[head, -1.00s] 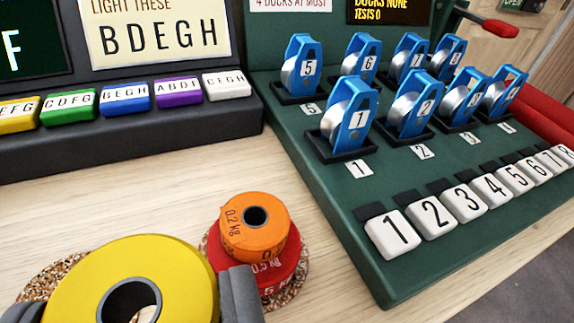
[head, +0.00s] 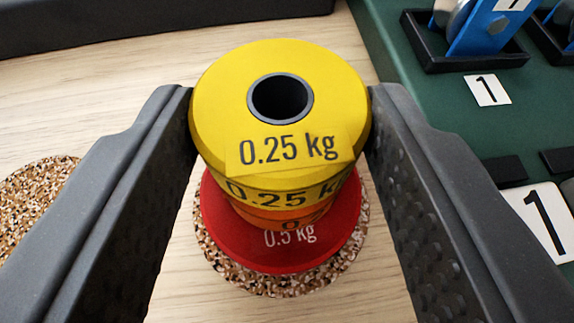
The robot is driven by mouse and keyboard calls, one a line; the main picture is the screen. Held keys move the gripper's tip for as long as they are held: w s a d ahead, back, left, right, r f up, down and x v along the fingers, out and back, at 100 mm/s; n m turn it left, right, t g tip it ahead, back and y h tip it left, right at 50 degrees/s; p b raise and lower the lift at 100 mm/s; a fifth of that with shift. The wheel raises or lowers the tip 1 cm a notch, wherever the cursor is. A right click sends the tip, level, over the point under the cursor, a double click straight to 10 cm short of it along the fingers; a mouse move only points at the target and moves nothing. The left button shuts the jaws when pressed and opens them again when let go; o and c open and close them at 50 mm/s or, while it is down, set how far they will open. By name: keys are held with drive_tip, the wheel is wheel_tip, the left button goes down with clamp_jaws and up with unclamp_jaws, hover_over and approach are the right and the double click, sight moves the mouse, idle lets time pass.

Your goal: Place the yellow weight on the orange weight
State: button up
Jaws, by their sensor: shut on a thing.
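The yellow weight (head: 215,95), marked 0.25 kg, is a thick disc with a dark-lined centre hole. My gripper (head: 282,110) is shut on it, one finger at each side. It is in line above the orange weight (head: 275,220), of which only a lower front strip shows. The orange weight lies on the red 0.5 kg weight (head: 295,257), which sits on a speckled round mat (head: 265,282). Whether the yellow weight touches the orange one, I cannot tell, as the yellow weight hides the orange top.
A second speckled mat (head: 38,200) lies bare on the wooden table (head: 110,85) at the left. A dark case (head: 100,20) edges the back.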

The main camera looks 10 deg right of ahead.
drive_tip(key=shift+f, duration=0.1)
drive_tip(key=o, duration=1.1)
drive_tip(key=shift+o, duration=0.2)
drive_tip(key=shift+s+r, duration=0.15)
drive_tip(key=shift+r, duration=0.1)
drive_tip(key=p+v, duration=0.1)
drive_tip(key=v, duration=1)
drive_tip(key=shift+s, duration=0.35)
drive_tip(key=shift+r, duration=0.1)
